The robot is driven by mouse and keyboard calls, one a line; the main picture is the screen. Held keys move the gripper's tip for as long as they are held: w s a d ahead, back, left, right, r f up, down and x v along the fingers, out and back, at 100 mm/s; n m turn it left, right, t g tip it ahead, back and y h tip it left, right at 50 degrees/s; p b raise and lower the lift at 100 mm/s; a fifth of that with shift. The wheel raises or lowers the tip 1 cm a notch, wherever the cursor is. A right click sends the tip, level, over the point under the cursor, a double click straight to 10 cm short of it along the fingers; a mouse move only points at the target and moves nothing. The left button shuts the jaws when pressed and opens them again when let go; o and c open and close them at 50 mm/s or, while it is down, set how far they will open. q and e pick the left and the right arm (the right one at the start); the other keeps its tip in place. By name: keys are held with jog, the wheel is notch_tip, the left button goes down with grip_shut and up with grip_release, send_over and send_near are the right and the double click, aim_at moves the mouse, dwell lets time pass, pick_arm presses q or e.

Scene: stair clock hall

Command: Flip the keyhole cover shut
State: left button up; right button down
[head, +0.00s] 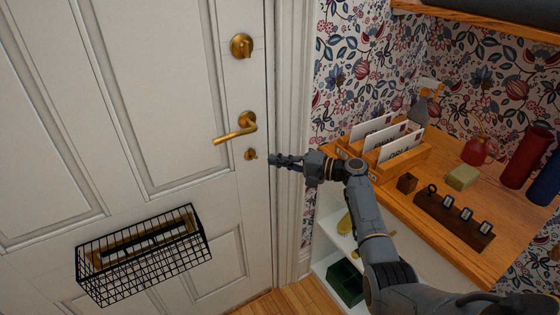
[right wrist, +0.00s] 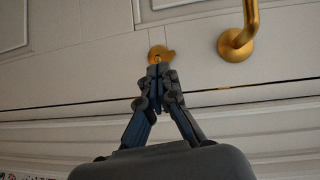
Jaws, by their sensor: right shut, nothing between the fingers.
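The brass keyhole cover (head: 250,154) is on the white door (head: 180,100), just below the brass lever handle (head: 236,129). In the right wrist view, the keyhole cover (right wrist: 161,52) is a round brass plate with a small piece sticking out to the right. A small dark spot low on the plate may be the keyhole, partly hidden by my fingertips. My right gripper (head: 273,160) is shut and empty, pointing left at the door edge beside the plate. In the right wrist view its fingertips (right wrist: 158,73) meet just under the plate; contact cannot be told. My left gripper is out of view.
A brass thumb-turn lock (head: 241,45) sits above the handle. A black wire basket (head: 145,253) hangs low on the door. A wooden shelf top (head: 445,180) at right holds letter racks, a spray bottle, a key rack and other items. My right arm passes in front of it.

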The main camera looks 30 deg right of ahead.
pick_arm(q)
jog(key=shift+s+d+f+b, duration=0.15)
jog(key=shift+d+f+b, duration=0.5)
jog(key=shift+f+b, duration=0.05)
pick_arm(e)
jog(key=r+v, duration=0.1)
jog(key=v, duration=0.9)
jog(key=shift+a, duration=0.15)
